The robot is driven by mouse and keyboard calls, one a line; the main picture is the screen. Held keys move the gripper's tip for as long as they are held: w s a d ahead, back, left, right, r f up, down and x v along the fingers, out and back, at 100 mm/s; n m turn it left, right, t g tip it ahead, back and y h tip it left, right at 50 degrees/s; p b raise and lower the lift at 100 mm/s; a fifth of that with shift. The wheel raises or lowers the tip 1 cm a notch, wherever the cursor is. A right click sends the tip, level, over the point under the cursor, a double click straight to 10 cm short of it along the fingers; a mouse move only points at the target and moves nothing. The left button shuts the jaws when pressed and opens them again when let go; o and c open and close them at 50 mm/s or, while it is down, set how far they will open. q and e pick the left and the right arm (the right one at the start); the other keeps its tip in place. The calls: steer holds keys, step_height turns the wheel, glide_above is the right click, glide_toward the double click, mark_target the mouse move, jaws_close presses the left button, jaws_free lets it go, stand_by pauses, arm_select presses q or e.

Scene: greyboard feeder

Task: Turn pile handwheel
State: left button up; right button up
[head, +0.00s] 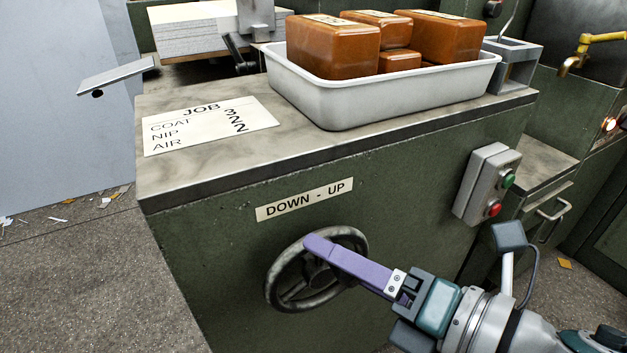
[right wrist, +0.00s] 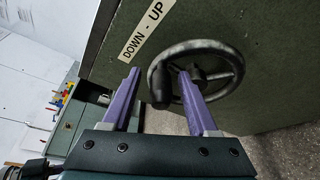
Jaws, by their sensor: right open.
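The pile handwheel (head: 284,296) is a dark, worn metal wheel on the green front panel, below a "DOWN - UP" label (head: 304,200). In the right wrist view the handwheel (right wrist: 239,66) shows its rim, spokes, hub and a black handle knob (right wrist: 160,87). My right gripper (head: 318,246) has long purple fingers and reaches in front of the wheel from the lower right. In the right wrist view the right gripper (right wrist: 157,73) is open, with the knob between its fingers in the picture. I cannot tell whether the fingers touch the wheel. My left gripper is not in view.
A grey tray (head: 345,113) with several brown blocks (head: 333,48) and a job card (head: 208,126) lie on the bench top. A switch box (head: 486,184) with green and red buttons sits right of the wheel. Open floor (head: 75,270) lies at left.

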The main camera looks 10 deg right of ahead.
steer(key=shift+s+d, duration=0.25)
steer(key=p+v, duration=0.2)
steer(key=v, duration=0.7)
steer(key=shift+s+r, duration=0.1)
steer(key=shift+r, duration=0.05)
